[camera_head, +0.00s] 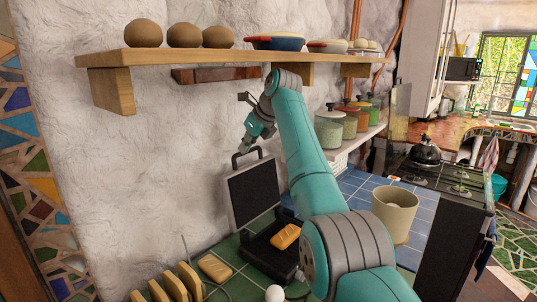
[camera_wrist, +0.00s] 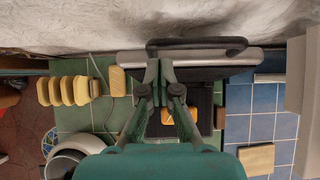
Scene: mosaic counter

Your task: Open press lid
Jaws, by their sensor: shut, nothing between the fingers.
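The press has a black ridged base (camera_head: 262,250) on the counter and a grey-edged lid (camera_head: 254,190) with a dark inner plate. The lid stands raised, nearly upright near the wall, with its black handle (camera_head: 245,154) at the top. A toasted bread slice (camera_head: 286,237) lies on the base; it also shows in the wrist view (camera_wrist: 193,116), partly behind a finger. My gripper (camera_head: 244,146) is shut and empty, just above the handle in the head view. In the wrist view my gripper (camera_wrist: 159,64) has its fingertips together over the lid's edge, below the handle (camera_wrist: 197,46). I cannot tell whether it touches the lid.
A wooden shelf (camera_head: 180,58) with round loaves and dishes runs above my arm. A beige bin (camera_head: 394,212) stands right of the press on blue tiles. Bread slices (camera_head: 188,281) stand in a row at the front left. The white wall is close behind the lid.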

